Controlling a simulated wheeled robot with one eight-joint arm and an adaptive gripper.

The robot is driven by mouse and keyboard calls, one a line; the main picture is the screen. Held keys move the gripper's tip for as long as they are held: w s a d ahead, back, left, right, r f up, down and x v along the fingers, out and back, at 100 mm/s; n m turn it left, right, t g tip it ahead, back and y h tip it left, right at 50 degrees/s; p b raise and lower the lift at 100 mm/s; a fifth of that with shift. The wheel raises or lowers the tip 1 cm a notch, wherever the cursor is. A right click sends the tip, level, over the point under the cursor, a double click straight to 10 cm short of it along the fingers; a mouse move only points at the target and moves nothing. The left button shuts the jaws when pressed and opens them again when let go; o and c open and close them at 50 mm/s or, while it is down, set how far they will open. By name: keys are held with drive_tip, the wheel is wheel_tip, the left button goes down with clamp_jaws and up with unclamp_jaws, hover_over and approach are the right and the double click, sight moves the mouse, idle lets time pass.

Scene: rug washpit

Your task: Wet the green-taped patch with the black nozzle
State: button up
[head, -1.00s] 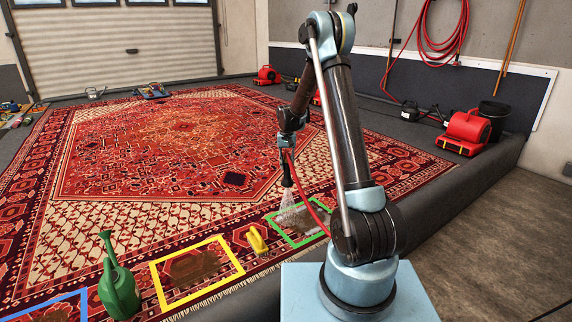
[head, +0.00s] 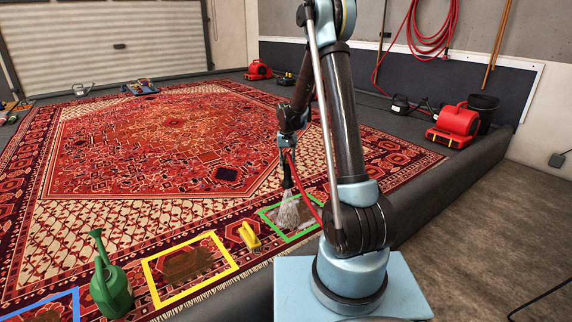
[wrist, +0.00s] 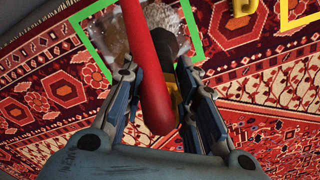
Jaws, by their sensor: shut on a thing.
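The green-taped patch (head: 302,228) lies on the rug near its front edge; a brown stain shows inside the tape. In the wrist view its green tape (wrist: 92,50) is at the top. The black nozzle (head: 287,180) hangs from my gripper (head: 285,148) above the patch, on a red hose. A white spray fans down from it onto the patch, mostly its left part. In the wrist view my gripper (wrist: 160,95) is closed around the nozzle (wrist: 162,42), and the red hose (wrist: 147,75) crosses in front and hides part of the hold.
A yellow-taped patch (head: 232,268), a yellow brush (head: 250,237), a green watering can (head: 108,280) and a blue-taped patch (head: 76,296) lie to the left. A dark raised curb (head: 440,205) edges the pit. Red blowers (head: 456,124) stand at the right.

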drive_tip(key=s+d, duration=0.6)
drive_tip(key=s, duration=0.3)
idle(0.8)
idle(0.3)
